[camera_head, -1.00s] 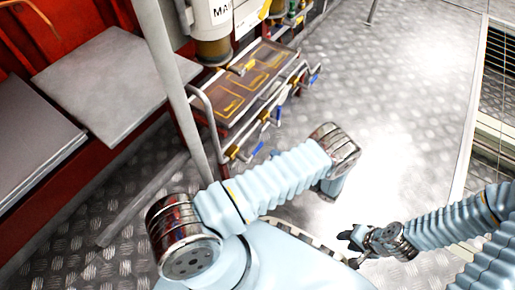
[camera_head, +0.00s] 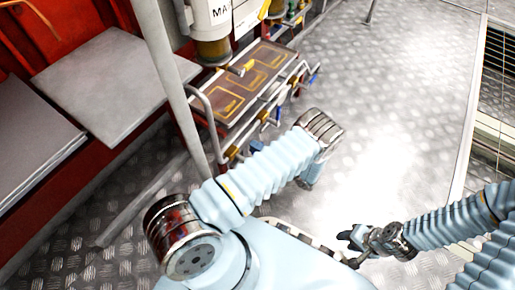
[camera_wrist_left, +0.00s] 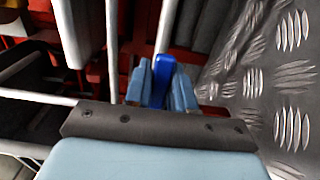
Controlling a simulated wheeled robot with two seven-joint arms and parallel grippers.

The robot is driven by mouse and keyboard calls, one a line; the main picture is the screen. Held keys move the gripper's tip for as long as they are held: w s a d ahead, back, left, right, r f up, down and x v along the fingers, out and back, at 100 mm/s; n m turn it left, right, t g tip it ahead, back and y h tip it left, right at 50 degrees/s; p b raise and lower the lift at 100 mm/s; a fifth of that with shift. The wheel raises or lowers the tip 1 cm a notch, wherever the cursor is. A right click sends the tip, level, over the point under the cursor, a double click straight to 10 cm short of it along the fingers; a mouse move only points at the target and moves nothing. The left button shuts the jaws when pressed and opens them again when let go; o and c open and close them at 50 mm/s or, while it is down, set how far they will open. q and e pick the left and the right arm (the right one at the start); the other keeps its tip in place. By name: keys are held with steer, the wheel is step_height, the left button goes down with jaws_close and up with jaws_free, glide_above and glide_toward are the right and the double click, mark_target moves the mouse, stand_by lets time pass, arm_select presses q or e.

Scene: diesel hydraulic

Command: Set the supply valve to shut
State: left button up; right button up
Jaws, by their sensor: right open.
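A rack of pipes and valves (camera_head: 262,85) with several blue-handled levers stands at the upper middle of the head view. One blue lever (camera_head: 278,114) is on its front side, another blue lever (camera_head: 315,70) further back. A blue part (camera_head: 257,146) shows just above my left arm; I cannot tell whether it is a lever. Which lever is the supply valve is not readable. My left gripper is hidden in the head view. In the left wrist view its fingers (camera_wrist_left: 160,85) stand on both sides of a blue handle (camera_wrist_left: 162,80); contact is unclear. My right gripper (camera_head: 349,249) is open, empty, over the floor.
A grey pole (camera_head: 172,80) stands left of the rack, and a bent grey rail (camera_head: 205,120) runs at its near end. Grey bench panels (camera_head: 110,82) are at the left. The metal floor (camera_head: 400,110) to the right is clear.

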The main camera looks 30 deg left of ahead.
mark_target(255, 151)
arm_select(q)
jaws_close()
steer(key=shift+r, duration=0.1)
step_height(255, 151, up, 2)
steer(key=n, duration=0.3)
steer(key=shift+s+n, duration=0.15)
steer(key=shift+n, duration=0.25)
steer(key=n, duration=0.1)
steer(key=r+n, duration=0.1)
steer(key=shift+s+r+n, duration=0.2)
steer(key=shift+s+n, duration=0.1)
steer(key=n, duration=0.1)
steer(key=s+r+n+p, duration=0.1)
steer(key=shift+r+n, duration=0.1)
steer(key=shift+n, duration=0.3)
steer(key=s+n, duration=0.1)
steer(key=n, duration=0.1)
steer(key=s+r+n, duration=0.1)
steer(key=n, duration=0.1)
steer(key=shift+a+r+p, duration=0.1)
steer(key=shift+r+p, duration=0.05)
steer(key=shift+p, duration=0.2)
steer(key=shift+s+a+r+n, duration=0.1)
steer(key=shift+s+n, duration=0.55)
steer(key=shift+n, duration=0.55)
steer(key=shift+s+r+n, duration=0.1)
steer(key=shift+s+n, duration=0.5)
steer(key=shift+n, duration=0.6)
